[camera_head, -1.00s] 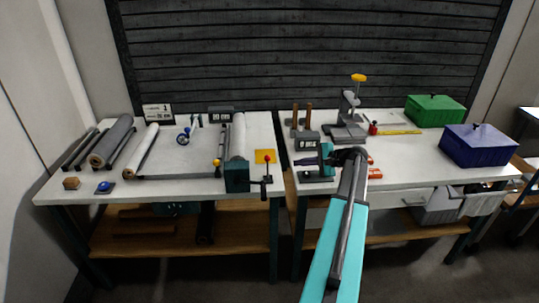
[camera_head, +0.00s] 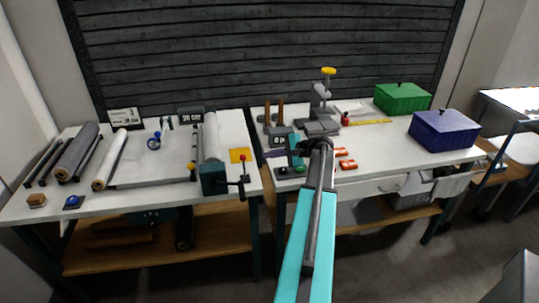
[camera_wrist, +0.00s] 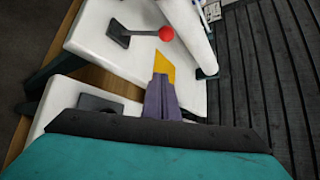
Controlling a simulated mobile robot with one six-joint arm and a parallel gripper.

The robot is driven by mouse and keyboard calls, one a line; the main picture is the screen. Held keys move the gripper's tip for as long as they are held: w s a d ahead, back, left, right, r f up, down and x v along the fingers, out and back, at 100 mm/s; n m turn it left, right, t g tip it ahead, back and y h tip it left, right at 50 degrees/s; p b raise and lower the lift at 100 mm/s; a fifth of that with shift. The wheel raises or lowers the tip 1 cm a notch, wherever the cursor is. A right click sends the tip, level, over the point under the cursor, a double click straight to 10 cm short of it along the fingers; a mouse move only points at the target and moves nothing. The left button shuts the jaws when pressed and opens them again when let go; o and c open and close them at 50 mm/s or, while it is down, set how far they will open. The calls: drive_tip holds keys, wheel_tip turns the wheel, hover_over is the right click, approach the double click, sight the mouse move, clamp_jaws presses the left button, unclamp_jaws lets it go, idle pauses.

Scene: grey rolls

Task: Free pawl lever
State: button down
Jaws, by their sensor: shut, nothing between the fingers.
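The pawl lever, a dark arm with a red ball knob (camera_head: 241,158), stands at the front right of the teal winder housing (camera_head: 214,179) on the left bench. In the wrist view the red knob (camera_wrist: 166,34) is beyond and slightly right of my fingertips, with a clear gap. Its dark arm (camera_wrist: 141,34) runs left to a dark block. My gripper (camera_head: 270,154) is to the right of the lever in the head view, over the left part of the right bench. Its purple fingers (camera_wrist: 161,78) are together and empty, pointing toward a yellow plate (camera_wrist: 163,62).
The right bench (camera_head: 390,154) holds a stand with a yellow top (camera_head: 328,71), a blue box (camera_head: 445,130), a green box (camera_head: 402,97) and orange-red pieces (camera_head: 348,165). A narrow gap separates the benches.

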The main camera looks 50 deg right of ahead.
sight(244, 166)
drive_tip(key=p+x, duration=0.2)
drive_tip(key=x, duration=0.6)
drive_tip(key=shift+w, duration=0.15)
drive_tip(key=shift+s+a+r+p, duration=0.3)
drive_tip(key=shift+a+r+p, duration=0.25)
drive_tip(key=shift+a, duration=0.25)
drive_tip(key=shift+s+a+r+p, duration=0.25)
drive_tip(key=shift+a+r+p, duration=0.2)
drive_tip(key=shift+a+r, duration=0.3)
drive_tip(key=shift+f, duration=0.15)
drive_tip(key=shift+a, duration=0.2)
